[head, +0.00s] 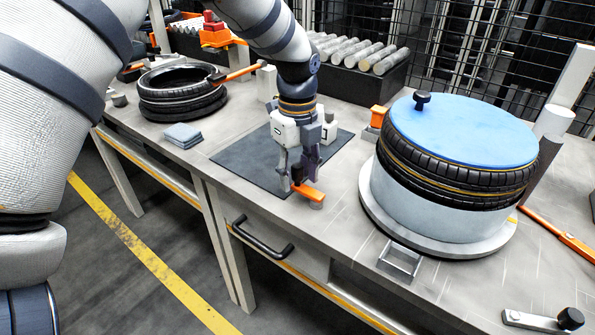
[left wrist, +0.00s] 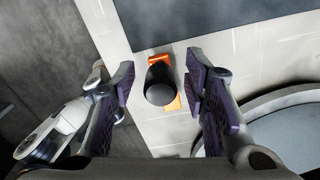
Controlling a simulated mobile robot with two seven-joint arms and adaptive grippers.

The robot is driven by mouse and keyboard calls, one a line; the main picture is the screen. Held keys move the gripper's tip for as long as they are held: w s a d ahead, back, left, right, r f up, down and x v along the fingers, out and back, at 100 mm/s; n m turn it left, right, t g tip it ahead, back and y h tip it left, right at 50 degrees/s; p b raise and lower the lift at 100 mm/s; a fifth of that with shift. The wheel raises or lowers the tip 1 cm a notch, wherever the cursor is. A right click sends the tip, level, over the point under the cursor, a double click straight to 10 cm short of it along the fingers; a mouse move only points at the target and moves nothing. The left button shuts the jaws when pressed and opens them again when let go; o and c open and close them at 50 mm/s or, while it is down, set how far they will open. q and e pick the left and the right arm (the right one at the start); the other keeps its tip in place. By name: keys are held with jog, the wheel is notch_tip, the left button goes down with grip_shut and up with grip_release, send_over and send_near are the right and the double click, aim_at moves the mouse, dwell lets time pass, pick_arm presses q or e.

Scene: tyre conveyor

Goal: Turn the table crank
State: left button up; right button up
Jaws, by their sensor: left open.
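The table crank is an orange arm (head: 309,193) on a small grey hub (head: 317,204) near the table's front edge. In the left wrist view its dark upright knob (left wrist: 160,88) shows with orange parts (left wrist: 158,58) beside it. My left gripper (head: 297,178) points down over the crank. In the left wrist view its open fingers (left wrist: 160,76) stand on either side of the knob, with gaps showing on both sides. In the head view the fingers hide most of the knob. My right gripper is not seen in the head view.
A drum (head: 420,200) with a tyre (head: 450,180) and blue disc (head: 460,128) stands right of the crank. A dark mat (head: 240,160) lies left and behind. A black drawer handle (head: 262,237) sticks out in front. A metal bar with a black knob (head: 540,320) lies lower right.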

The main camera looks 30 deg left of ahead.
pick_arm(q)
jog(key=shift+c, duration=0.2)
grip_shut()
jog(key=shift+s+n, duration=0.2)
jog(key=shift+n, duration=0.3)
